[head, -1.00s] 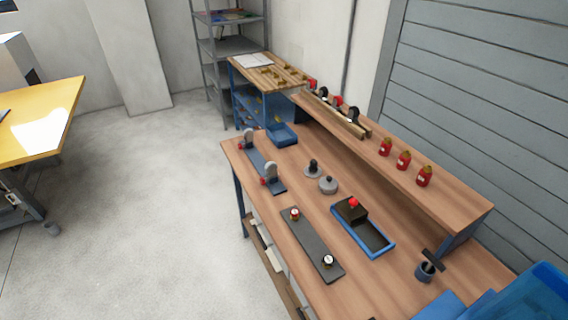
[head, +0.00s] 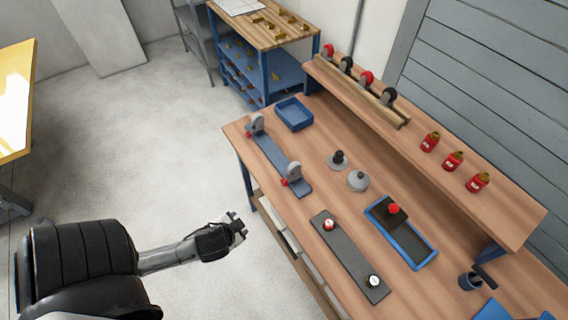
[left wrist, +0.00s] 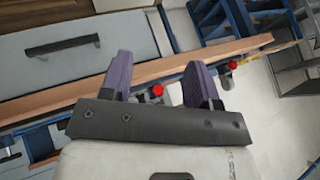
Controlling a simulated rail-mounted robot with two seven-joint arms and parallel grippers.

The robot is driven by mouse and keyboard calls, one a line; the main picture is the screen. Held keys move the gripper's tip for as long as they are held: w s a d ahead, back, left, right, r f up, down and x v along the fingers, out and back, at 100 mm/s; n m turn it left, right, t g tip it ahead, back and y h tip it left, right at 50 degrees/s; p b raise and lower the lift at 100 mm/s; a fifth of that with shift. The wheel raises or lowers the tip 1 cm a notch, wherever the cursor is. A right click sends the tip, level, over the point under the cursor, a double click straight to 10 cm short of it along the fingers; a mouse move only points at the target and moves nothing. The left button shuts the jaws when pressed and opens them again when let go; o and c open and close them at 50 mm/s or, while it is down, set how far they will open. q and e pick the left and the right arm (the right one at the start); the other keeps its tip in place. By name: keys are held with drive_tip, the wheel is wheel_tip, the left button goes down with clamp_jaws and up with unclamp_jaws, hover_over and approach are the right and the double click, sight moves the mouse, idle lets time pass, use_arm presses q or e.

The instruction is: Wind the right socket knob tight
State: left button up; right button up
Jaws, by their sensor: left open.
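A blue rail (head: 272,158) on the bench carries two upright grey sockets. The right socket (head: 293,172) has a small red knob (head: 284,183) on its aisle side; the left socket (head: 257,124) has another red knob (head: 249,134). My left gripper (head: 240,226) is open and empty over the aisle, in front of the bench edge and apart from both knobs. In the left wrist view, the right socket's red knob (left wrist: 157,90) shows between the open fingers, beyond them. The left socket's knob (left wrist: 233,65) is to the right. My right gripper is not in view.
The bench's wooden edge (left wrist: 140,75) and a grey drawer (left wrist: 75,50) lie ahead of the gripper. The aisle floor (head: 170,170) is clear.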

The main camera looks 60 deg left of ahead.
use_arm(q)
drive_tip(key=w+a+r+t+p, duration=0.2)
drive_tip(key=w+a+r+t, duration=0.15)
drive_tip(key=a, duration=0.25)
drive_tip(key=n+t+h, duration=0.2)
drive_tip(key=t+h, duration=0.2)
drive_tip(key=h, duration=0.2)
approach(282, 182)
drive_tip(key=x, duration=0.9)
drive_tip(key=shift+w+f, duration=0.2)
drive_tip(key=shift+w, duration=0.05)
drive_tip(key=shift+c, duration=0.5)
